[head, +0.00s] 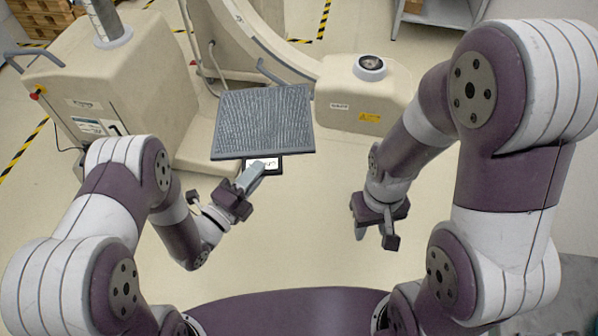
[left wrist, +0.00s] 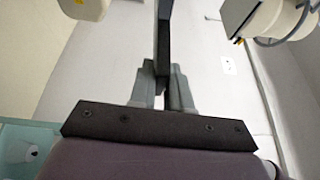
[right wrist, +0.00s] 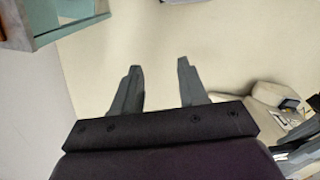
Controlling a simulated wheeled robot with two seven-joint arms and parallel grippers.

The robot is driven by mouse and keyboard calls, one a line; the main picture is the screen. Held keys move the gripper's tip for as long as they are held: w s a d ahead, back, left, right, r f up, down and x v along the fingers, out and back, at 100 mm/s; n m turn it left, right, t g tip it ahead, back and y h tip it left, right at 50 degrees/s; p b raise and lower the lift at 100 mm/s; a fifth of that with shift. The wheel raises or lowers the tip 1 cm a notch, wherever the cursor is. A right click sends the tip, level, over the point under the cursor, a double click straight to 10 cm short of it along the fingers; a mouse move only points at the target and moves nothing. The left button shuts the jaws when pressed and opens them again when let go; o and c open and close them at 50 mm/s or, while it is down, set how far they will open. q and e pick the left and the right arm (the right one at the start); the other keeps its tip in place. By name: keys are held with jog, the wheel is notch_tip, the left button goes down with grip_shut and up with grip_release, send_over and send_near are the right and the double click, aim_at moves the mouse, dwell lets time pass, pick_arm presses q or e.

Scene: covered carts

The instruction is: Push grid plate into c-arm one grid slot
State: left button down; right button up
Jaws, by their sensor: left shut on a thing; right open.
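The grid plate (head: 263,118) is a dark grey, finely ribbed slab. It is raised in the middle of the head view, in front of the c-arm. My left gripper (head: 254,173) is shut on its near edge, by a dark tab with a white label (head: 263,163). In the left wrist view the plate (left wrist: 164,35) shows edge-on between the closed fingers (left wrist: 162,75). The cream c-arm (head: 222,40) has a curved arm and a rounded housing (head: 370,98) at right. I cannot make out the slot; the plate covers part of the machine. My right gripper (head: 377,230) is open and empty.
A cream cabinet (head: 120,85) with a grey handle and red knob stands at the left. The floor between my grippers is clear.

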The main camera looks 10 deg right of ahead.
pick_arm(q)
jog(key=shift+w, duration=0.2)
pick_arm(e)
jog(key=w+a+f+n+t, duration=0.25)
jog(key=f+n, duration=0.35)
jog(key=f, duration=0.3)
pick_arm(q)
jog(key=shift+w+f, duration=0.1)
jog(key=shift+s, duration=0.2)
jog(key=shift+w, duration=0.1)
pick_arm(e)
jog(key=n+t+y, duration=0.8)
jog(key=n+t, duration=0.6)
jog(key=n, duration=0.2)
send_near(285, 141)
jog(key=shift+n+g, duration=0.25)
jog(key=shift+n, duration=0.05)
jog(key=x, duration=0.9)
jog(key=shift+w+d+f, duration=0.1)
jog(key=shift+w+f, duration=0.25)
jog(key=shift+w, duration=0.15)
jog(key=shift+w+a, duration=0.2)
jog(key=shift+w, duration=0.25)
